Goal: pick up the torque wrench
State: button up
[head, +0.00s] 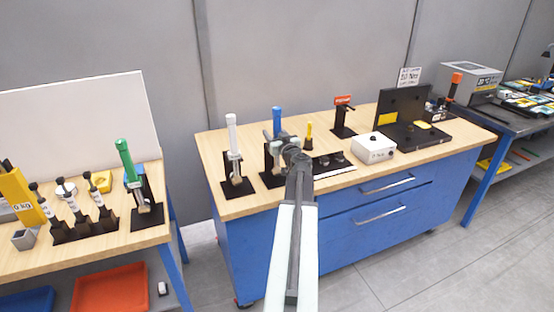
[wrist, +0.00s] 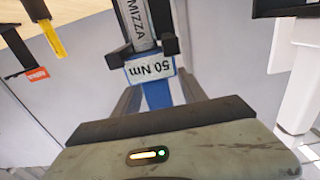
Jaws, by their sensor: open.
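Several upright tools in black stands could be torque wrenches: a blue-handled one (head: 277,122), a white-handled one (head: 232,135) and a green-handled one (head: 126,160). My gripper (head: 283,147) is at the blue-handled tool and partly covers it and its stand. In the wrist view a silver tool (wrist: 137,18) with a "50 Nm" label and a blue part (wrist: 157,96) shows upside down, in a black forked holder (wrist: 122,56). My open gripper (wrist: 160,92) has its fingers on either side of the blue part. Whether they touch it is unclear.
On the wooden bench (head: 330,187) stand a yellow-handled tool (head: 309,133), a red-topped stand (head: 343,112), a white box (head: 373,147) and a black fixture (head: 405,110). A sign (head: 409,76) stands behind. The left table (head: 90,252) holds more tools. Grey floor lies between the tables.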

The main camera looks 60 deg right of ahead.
grip_shut()
dwell(1.4)
